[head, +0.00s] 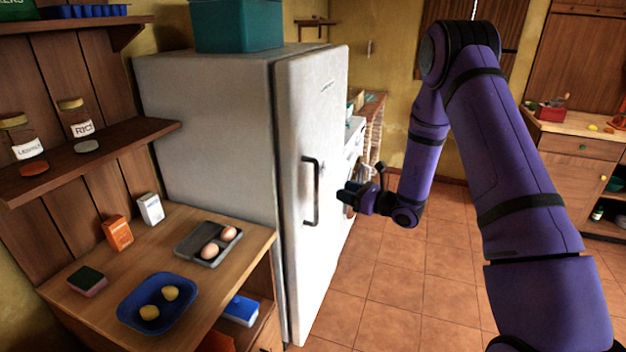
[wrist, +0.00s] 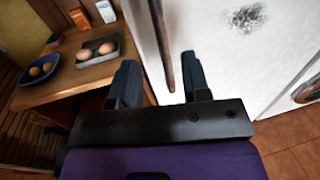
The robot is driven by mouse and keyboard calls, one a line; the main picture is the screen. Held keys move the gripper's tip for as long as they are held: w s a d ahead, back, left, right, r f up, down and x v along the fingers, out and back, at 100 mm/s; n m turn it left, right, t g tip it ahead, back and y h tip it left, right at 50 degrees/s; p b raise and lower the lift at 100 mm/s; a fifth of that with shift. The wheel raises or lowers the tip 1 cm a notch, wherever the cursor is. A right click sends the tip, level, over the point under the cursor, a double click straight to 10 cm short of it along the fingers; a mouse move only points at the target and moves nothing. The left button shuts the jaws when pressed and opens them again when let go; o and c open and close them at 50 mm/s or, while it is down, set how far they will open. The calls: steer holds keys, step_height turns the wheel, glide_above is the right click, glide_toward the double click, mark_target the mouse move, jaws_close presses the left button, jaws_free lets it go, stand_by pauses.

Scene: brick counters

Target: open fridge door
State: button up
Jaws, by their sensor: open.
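The white fridge (head: 215,130) stands left of centre in the head view, with its door (head: 320,250) shut. A dark vertical bar handle (head: 312,192) sits on the door front. My gripper (head: 345,194) is just to the right of the handle in the head view, apart from it as far as I can see. In the wrist view my gripper (wrist: 160,85) is open, its two fingers spread. The handle (wrist: 162,45) shows beyond and between the fingertips, in front of the white door (wrist: 230,60). Nothing is held.
A wooden counter (head: 245,245) adjoins the fridge on the left, holding an egg tray (head: 190,247), a blue plate (head: 133,318) and small boxes. A teal bin (head: 238,25) sits on the fridge. Tiled floor (head: 385,290) is clear in front of the door.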

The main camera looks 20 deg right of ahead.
steer(key=x, duration=1)
steer(key=shift+w+a, duration=0.25)
jaws_close()
